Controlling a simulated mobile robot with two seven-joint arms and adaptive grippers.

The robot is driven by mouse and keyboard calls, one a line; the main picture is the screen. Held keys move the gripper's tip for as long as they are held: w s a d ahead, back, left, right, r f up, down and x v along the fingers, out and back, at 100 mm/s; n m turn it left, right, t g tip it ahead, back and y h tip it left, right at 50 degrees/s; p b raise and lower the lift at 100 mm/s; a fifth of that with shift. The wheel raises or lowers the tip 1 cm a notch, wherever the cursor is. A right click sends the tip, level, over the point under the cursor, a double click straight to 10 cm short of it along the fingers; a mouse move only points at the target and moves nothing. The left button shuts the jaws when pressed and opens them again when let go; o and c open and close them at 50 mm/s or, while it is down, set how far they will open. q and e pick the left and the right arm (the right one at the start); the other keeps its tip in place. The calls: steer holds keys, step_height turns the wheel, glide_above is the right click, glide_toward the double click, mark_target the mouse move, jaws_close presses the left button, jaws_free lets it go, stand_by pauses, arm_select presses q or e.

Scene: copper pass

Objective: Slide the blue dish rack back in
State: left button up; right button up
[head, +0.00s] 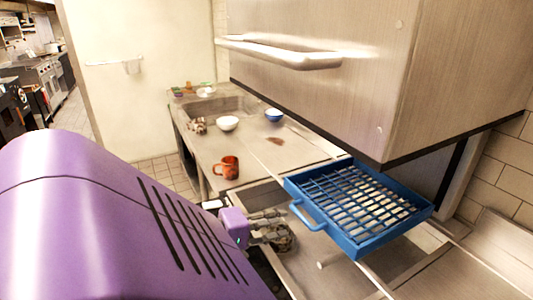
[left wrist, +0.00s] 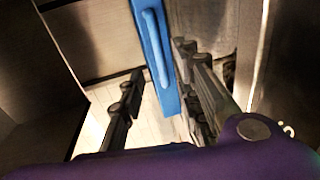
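The blue dish rack (head: 372,243) is a shallow open tray with a grid over it. It sits under the raised steel hood on the right, its front edge sticking out over the counter. A blue loop handle (head: 303,216) is on its front side. My left gripper (head: 284,229) is just in front of and slightly below the handle. In the left wrist view its two dark fingers (left wrist: 158,75) are spread apart, and the blue rack edge with its handle (left wrist: 153,48) shows between and beyond them. I cannot tell whether they touch. My right gripper is in neither view.
The steel hood with a bar handle (head: 290,54) hangs above the rack. An orange-red mug (head: 226,168), a white bowl (head: 228,124) and a small blue bowl (head: 274,115) stand on the steel counter at left. A tiled wall (head: 500,175) is on the right.

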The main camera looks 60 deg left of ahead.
arm_select(q)
steer(key=shift+v, duration=1.6)
